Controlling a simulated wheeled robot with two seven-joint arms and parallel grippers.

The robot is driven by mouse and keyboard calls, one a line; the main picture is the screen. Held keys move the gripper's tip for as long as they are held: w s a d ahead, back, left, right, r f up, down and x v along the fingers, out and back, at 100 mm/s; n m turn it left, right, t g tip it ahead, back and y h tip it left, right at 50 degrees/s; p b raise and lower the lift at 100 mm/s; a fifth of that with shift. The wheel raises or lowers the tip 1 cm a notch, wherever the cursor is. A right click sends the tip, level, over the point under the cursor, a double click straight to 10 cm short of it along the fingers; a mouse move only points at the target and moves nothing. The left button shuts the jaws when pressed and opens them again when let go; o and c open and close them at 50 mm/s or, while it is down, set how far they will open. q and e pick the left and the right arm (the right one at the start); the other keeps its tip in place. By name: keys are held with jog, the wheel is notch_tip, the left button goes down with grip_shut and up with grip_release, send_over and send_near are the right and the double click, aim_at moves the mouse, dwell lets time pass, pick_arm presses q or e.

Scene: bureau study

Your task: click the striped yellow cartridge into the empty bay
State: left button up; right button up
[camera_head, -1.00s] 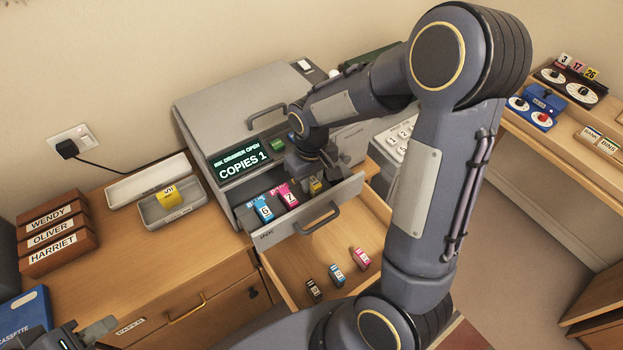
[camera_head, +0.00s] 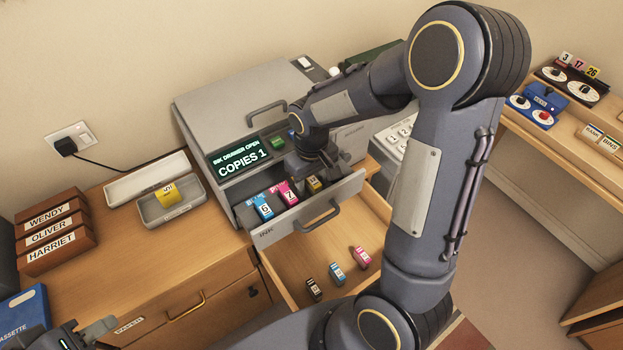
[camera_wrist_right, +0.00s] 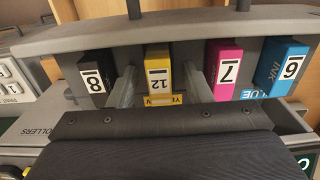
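A yellow cartridge (camera_wrist_right: 163,75) with a white label reading 12 and a dark bar stands in the ink drawer (camera_head: 268,239), between the black 8 cartridge (camera_wrist_right: 96,77) and the pink 7 cartridge (camera_wrist_right: 227,70). It also shows in the head view (camera_head: 314,184). My right gripper (camera_wrist_right: 160,82) is over the drawer, its fingers on either side of the yellow cartridge. A gap shows beside the left finger, so it looks open. Whether the cartridge is fully seated I cannot tell. My left gripper (camera_head: 85,336) is at the bottom left, partly cut off.
Another yellow cartridge (camera_head: 166,194) lies in a grey tray (camera_head: 185,206) left of the copier (camera_head: 225,95). The lower wooden drawer (camera_head: 305,262) is open, holding several small cartridges. A blue 6 cartridge (camera_wrist_right: 282,68) stands beside the pink one.

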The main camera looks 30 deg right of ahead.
aim_at(312, 179)
notch_tip(312, 179, up, 8)
jog(key=shift+f, duration=0.1)
dwell(0.5)
jog(key=s+a+r+m+t+y, duration=0.1)
jog(key=s+a+r+t+y, duration=0.1)
jog(key=s, duration=0.6)
jog(key=s+a+r+m+t+y, duration=0.1)
jog(key=s+a+r+t, duration=0.1)
jog(key=s, duration=0.7)
jog(key=shift+r+m+t+y, duration=0.3)
jog(key=shift+r+t+y, duration=0.1)
jog(key=shift+r+t, duration=0.4)
jog(key=shift+c, duration=0.4)
